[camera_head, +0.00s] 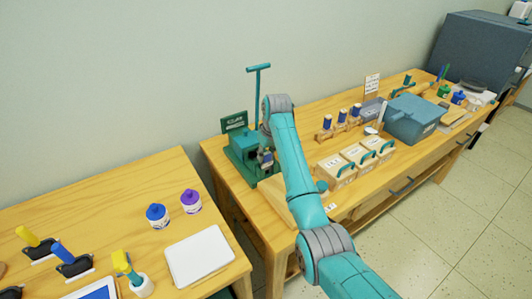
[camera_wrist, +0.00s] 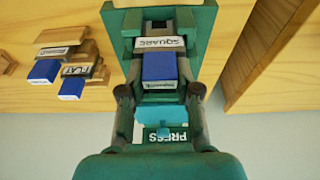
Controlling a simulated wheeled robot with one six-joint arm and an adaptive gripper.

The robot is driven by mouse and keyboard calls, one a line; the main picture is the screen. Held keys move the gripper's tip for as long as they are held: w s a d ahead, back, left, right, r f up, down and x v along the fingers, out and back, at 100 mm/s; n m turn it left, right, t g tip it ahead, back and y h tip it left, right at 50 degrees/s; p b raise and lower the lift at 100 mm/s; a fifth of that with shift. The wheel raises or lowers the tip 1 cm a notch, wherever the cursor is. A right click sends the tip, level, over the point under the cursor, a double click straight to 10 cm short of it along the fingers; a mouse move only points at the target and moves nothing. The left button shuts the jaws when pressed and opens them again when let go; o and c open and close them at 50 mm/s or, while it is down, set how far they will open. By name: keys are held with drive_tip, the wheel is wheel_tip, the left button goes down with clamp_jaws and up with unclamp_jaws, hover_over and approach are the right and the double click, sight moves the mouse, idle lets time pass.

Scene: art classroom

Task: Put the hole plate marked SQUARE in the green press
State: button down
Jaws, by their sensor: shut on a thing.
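The hole plate marked SQUARE (camera_wrist: 160,43) has a white label and a blue block with a smaller label. My gripper (camera_wrist: 160,62) is shut on it, one finger on each side. The green press (camera_wrist: 160,14) lies directly behind the plate in the wrist view, and the plate overlaps its body. I cannot tell whether the plate touches or is seated in it. In the head view the green press (camera_head: 240,147) stands at the left end of the long table, with my gripper (camera_head: 266,158) close at its right side. A PRESS label (camera_wrist: 171,135) shows upside down between the fingers.
A piece marked FLAT (camera_wrist: 76,70) and another blue-ended piece (camera_wrist: 46,68) sit on wooden holders to the left. A teal T-handle (camera_head: 258,68) rises by the wall. A gap separates the left table (camera_head: 120,195).

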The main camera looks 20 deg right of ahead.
drive_tip(key=c, duration=0.7)
unclamp_jaws()
drive_tip(key=shift+r, duration=4.05)
